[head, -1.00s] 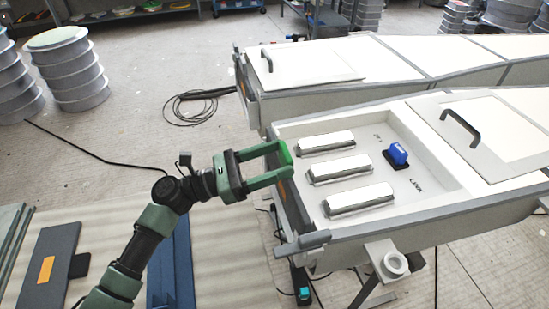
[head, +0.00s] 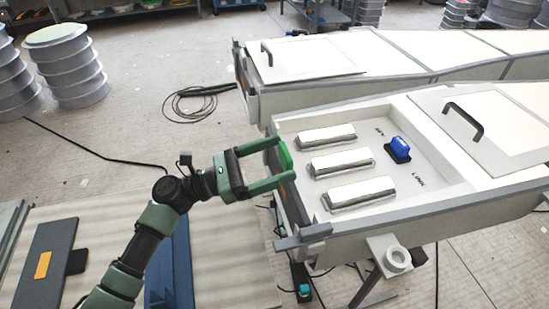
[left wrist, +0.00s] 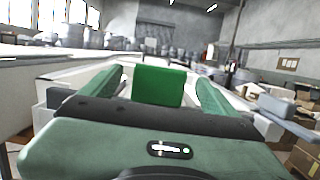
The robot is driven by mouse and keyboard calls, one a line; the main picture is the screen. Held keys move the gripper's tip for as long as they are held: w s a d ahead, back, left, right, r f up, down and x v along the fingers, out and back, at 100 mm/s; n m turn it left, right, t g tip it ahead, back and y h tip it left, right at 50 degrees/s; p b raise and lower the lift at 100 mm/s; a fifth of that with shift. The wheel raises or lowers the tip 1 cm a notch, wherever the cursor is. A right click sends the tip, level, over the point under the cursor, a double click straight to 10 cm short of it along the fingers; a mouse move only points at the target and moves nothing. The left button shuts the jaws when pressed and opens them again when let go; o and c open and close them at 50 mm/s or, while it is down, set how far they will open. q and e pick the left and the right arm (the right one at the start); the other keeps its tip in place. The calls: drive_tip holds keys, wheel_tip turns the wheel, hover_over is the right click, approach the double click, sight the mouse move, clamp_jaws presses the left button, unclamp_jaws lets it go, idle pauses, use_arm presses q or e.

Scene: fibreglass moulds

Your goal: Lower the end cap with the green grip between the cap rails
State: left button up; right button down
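My left gripper (head: 283,163) is at the near-left end of the front mould (head: 440,210). Its two fingers are on either side of the end cap's green grip (head: 286,156), which moves along with them, so I take it as held. In the left wrist view the green grip (left wrist: 158,86) stands upright, centred between the fingers. The cap's body below the grip is hidden, and so are most of the cap rails. I cannot tell whether the cap is between the rails. My right gripper is not in view.
Several white bars (head: 342,162) and a blue-handled piece (head: 399,149) lie in the mould's recess. A lid with a black handle (head: 464,117) covers its right part. A second mould (head: 330,60) stands behind. Dark cable (head: 197,102) lies on the floor.

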use_arm(q)
drive_tip(key=shift+f, duration=0.1)
drive_tip(key=shift+a+f, duration=0.1)
drive_tip(key=shift+a, duration=0.15)
drive_tip(key=b+v, duration=0.1)
drive_tip(key=v, duration=0.6)
drive_tip(key=shift+a+b, duration=0.15)
drive_tip(key=shift+b, duration=0.2)
drive_tip(key=shift+s, duration=0.2)
